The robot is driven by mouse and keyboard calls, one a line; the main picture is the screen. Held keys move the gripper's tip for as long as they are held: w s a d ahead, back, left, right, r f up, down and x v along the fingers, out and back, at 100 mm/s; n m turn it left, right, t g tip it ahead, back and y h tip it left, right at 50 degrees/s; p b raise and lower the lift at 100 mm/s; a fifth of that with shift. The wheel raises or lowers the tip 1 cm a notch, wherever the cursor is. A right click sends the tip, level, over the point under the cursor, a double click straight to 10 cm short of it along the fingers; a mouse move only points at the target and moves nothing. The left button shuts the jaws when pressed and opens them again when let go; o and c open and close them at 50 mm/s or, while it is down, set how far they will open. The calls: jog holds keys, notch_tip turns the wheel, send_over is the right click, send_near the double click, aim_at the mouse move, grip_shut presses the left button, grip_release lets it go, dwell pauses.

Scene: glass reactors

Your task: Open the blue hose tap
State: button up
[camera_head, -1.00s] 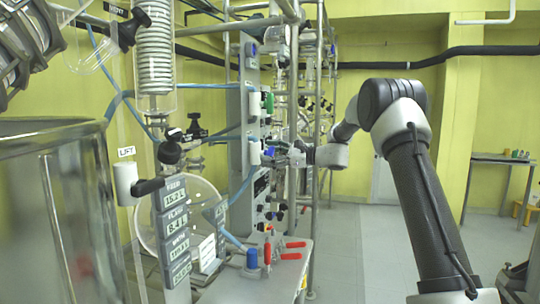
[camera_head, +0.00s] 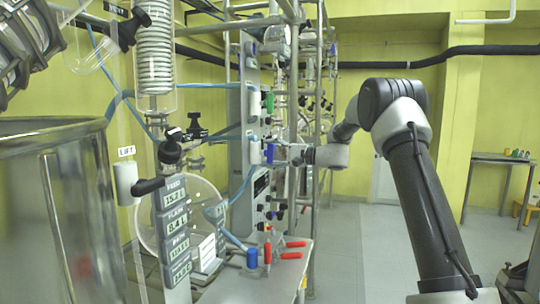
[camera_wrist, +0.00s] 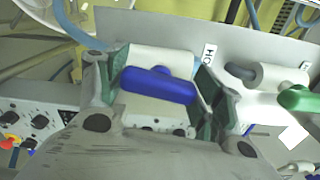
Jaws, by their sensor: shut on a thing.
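The blue hose tap has a blue lever handle (camera_wrist: 158,84) on a white cylindrical body (camera_wrist: 163,60). In the wrist view the lever lies between the two green-padded fingers of my gripper (camera_wrist: 162,82), one finger at each end, and my gripper is shut on it. In the head view the blue handle (camera_head: 269,153) looks upright on the grey panel (camera_head: 249,125), with my gripper (camera_head: 284,154) reaching it from the right. The fingers' contact is partly hidden in the head view.
A green tap handle (camera_wrist: 298,98) is close to the right finger; it is above the blue one in the head view (camera_head: 269,101). Metal frame posts (camera_head: 318,120) stand by my gripper. Open floor is at right.

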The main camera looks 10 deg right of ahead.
jog(key=shift+n, duration=0.6)
jog(key=shift+f, duration=0.1)
jog(key=o, duration=1)
jog(key=shift+o, duration=0.2)
jog(key=v, duration=1.2)
